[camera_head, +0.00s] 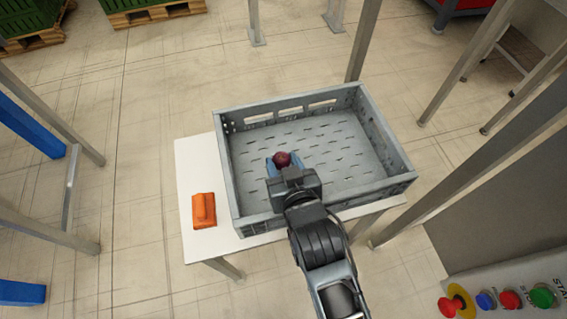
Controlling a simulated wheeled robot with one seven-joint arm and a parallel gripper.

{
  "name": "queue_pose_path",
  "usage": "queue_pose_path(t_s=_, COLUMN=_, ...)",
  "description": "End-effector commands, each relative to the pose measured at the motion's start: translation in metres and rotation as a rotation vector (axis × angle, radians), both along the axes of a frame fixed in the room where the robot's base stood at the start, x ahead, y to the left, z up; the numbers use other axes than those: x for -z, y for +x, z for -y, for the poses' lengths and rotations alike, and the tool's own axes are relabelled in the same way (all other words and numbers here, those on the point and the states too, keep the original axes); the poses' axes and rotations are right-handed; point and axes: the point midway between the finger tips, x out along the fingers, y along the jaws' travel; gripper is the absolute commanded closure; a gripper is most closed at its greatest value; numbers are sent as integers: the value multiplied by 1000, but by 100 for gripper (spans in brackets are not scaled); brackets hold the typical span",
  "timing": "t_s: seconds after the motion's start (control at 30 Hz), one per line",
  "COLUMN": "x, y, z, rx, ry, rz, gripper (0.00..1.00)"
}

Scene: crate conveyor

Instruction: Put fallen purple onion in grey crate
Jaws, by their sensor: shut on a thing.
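The purple onion (282,159) is small, round and dark reddish purple. My gripper (283,163) is shut on it, with blue fingers on both sides. The gripper and onion are over the inside of the grey crate (398,181), towards its left part. I cannot tell whether the onion touches the crate floor. The crate is open-topped with a slotted floor, and no other thing shows in it. My arm crosses the crate's near wall and hides part of it.
The crate stands on a white table (196,165). An orange object (204,210) lies on the table left of the crate. Metal posts (364,40) stand around the table. A panel with coloured buttons (509,299) is at the lower right. Green crates on pallets (150,14) stand far back.

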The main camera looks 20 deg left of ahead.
Motion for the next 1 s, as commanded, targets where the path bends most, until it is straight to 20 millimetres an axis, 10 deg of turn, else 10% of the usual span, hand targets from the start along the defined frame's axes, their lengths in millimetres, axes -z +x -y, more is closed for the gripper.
queue_pose_path(t_s=0.83, x=16, y=0, z=0, rx=0, ry=-2, rz=-1, gripper=85)
queue_pose_path(t_s=0.87, x=17, y=0, z=1, rx=0, ry=-3, rz=-2, gripper=54)
queue_pose_path(t_s=1.0, x=18, y=-1, z=1, rx=0, ry=-5, rz=-3, gripper=40)
